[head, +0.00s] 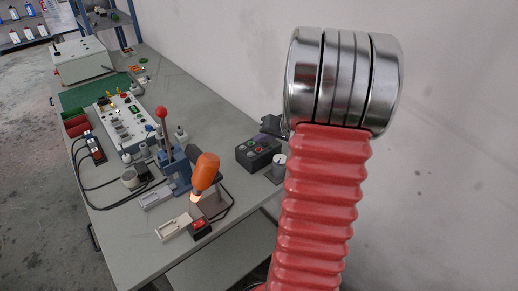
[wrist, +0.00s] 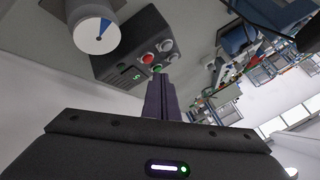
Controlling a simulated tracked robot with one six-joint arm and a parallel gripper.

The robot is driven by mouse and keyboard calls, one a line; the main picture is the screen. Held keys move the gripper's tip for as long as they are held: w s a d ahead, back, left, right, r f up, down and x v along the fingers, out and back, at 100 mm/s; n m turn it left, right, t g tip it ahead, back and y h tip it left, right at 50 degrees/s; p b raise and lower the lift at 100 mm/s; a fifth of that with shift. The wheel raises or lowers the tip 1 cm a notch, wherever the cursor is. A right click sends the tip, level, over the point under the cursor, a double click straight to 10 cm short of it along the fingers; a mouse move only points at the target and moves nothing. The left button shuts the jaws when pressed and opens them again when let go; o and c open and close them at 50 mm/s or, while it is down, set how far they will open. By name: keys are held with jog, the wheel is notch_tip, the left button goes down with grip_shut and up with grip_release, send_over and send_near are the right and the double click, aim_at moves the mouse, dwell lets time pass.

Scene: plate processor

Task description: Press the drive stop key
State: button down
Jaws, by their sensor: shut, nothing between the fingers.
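A dark control box (head: 258,154) with small coloured keys stands near the right edge of the bench. In the wrist view the same box (wrist: 118,62) shows a red key (wrist: 147,57), pale keys beside it, a green key (wrist: 157,69) and a small green digit display. I cannot read the key labels, so I cannot tell which is the drive stop key. My gripper (wrist: 158,78) is shut and empty, its tips pointing at the box near the green key. Contact cannot be told. In the head view my gripper (head: 272,126) is mostly hidden by my arm.
A pale cylinder with a blue wedge mark (wrist: 97,36) stands close beside the box; the head view also shows it (head: 280,166). A red-knobbed lever (head: 162,113), an orange lamp (head: 205,170) and a red switch (head: 199,224) lie left. The wall is close behind.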

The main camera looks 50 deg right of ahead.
notch_tip(320, 180, up, 4)
jog(key=shift+r, duration=0.1)
dwell(0.4)
dwell(0.9)
jog(key=s+a+f+g+y, duration=0.15)
jog(key=s+a+g, duration=0.4)
jog(key=a, duration=1.05)
jog(key=s+a+r+n, duration=0.3)
jog(key=a, duration=0.4)
jog(key=s+a+r+n+t+h, duration=0.1)
jog(key=s+a+r+n, duration=0.2)
jog(key=a, duration=0.5)
jog(key=s+a+r+n+t, duration=0.1)
jog(key=s+a+r+n, duration=0.2)
jog(key=a, duration=0.5)
jog(key=shift+s+r, duration=0.5)
